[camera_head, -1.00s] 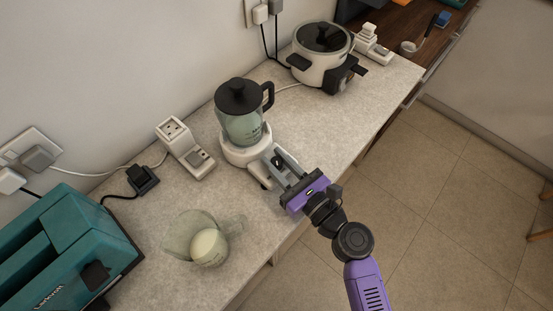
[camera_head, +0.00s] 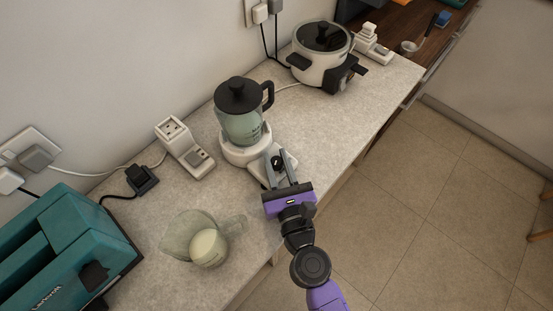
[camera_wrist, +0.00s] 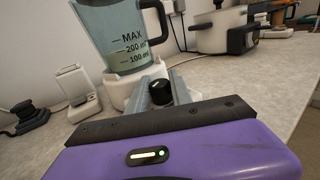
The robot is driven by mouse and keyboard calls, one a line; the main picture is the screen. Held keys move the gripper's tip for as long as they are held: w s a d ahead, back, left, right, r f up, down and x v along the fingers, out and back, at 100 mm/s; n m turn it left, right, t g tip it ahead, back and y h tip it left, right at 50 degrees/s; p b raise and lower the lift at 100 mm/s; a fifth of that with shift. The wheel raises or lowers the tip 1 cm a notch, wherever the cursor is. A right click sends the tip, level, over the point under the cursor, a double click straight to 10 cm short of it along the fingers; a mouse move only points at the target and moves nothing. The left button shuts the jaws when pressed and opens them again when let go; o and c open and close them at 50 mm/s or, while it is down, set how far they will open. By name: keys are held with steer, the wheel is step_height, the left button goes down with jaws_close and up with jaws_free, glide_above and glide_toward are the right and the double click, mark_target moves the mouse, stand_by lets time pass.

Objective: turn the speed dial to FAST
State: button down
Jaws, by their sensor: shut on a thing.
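The blender has a white base (camera_head: 243,151), a clear jug (camera_head: 242,127) with a black lid and a black handle. The jug also shows in the wrist view (camera_wrist: 122,40), with marks up to MAX. The speed dial is a black knob (camera_wrist: 160,92) with a pale pointer mark on the front of the base; it also shows in the head view (camera_head: 278,162). My gripper (camera_head: 277,164) is at the base's front, its two grey fingers shut on the dial from either side. Any speed lettering, FAST included, cannot be read.
A glass jug (camera_head: 205,240) with pale contents stands front left on the counter, near a teal toaster (camera_head: 65,250). A white socket block (camera_head: 186,150) sits left of the blender. A white cooker (camera_head: 321,55) stands behind right. The counter's front edge is close to my arm.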

mark_target(278, 167)
steer(key=c, duration=1.1)
jaws_free()
steer(key=shift+c, duration=0.2)
steer(key=shift+s, duration=0.1)
steer(key=b+v, duration=0.2)
steer(key=v, duration=0.4)
steer(key=shift+s+d+f, duration=0.1)
steer(key=shift+s+f, duration=0.05)
steer(key=shift+s, duration=0.05)
steer(key=shift+s+d, duration=0.2)
steer(key=shift+s, duration=0.35)
